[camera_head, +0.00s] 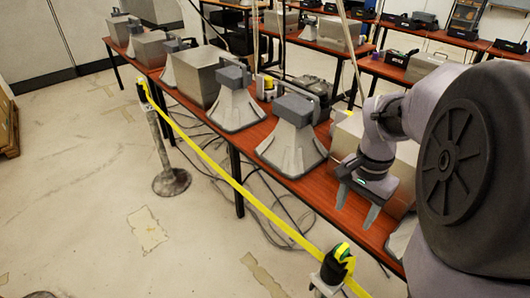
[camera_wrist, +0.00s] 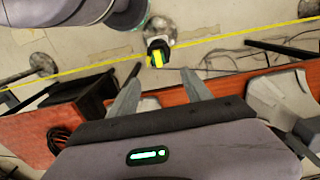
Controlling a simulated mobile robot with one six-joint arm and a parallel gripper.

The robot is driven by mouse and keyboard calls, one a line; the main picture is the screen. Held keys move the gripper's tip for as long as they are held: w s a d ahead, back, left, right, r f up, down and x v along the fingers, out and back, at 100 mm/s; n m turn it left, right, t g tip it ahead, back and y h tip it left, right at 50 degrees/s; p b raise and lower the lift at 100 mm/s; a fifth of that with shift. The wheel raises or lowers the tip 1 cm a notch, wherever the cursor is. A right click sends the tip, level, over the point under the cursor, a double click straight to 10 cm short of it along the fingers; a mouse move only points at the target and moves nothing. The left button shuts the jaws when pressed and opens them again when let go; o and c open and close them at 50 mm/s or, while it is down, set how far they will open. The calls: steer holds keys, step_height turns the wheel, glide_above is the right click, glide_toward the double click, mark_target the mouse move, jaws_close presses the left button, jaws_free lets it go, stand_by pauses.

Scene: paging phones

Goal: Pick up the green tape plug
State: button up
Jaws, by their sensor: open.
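A black post head with a yellow and green piece (camera_head: 343,250) on it, which looks like the tape plug, stands at the lower right in the head view. It also shows in the wrist view (camera_wrist: 157,57), at the top middle, just beyond the gap between my fingertips. Its exact outline is too small to tell. My gripper (camera_head: 357,208) is open and empty, over the table's front edge, above and apart from the post head. In the wrist view both fingers (camera_wrist: 162,74) are spread with nothing between them.
Yellow tape (camera_head: 235,180) runs from the near post to a second post (camera_head: 170,182) farther left. A red-brown table (camera_head: 262,132) lies behind it, holding grey paging phones (camera_head: 293,145) and metal boxes (camera_head: 196,75). Cables lie beneath. The floor (camera_head: 90,200) at left is mostly clear.

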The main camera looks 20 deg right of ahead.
steer(key=b, duration=0.5)
glide_above(343, 248)
steer(key=f, duration=1.1)
steer(key=shift+s+a+f, duration=0.1)
steer(key=shift+s+a, duration=0.05)
steer(key=shift+s, duration=0.05)
step_height(343, 248, down, 6)
steer(key=b, duration=0.3)
steer(key=shift+w+f, duration=0.15)
steer(key=shift+f, duration=0.05)
steer(key=shift+r, duration=0.15)
steer(key=shift+c, duration=0.5)
jaws_close()
steer(key=shift+r, duration=0.15)
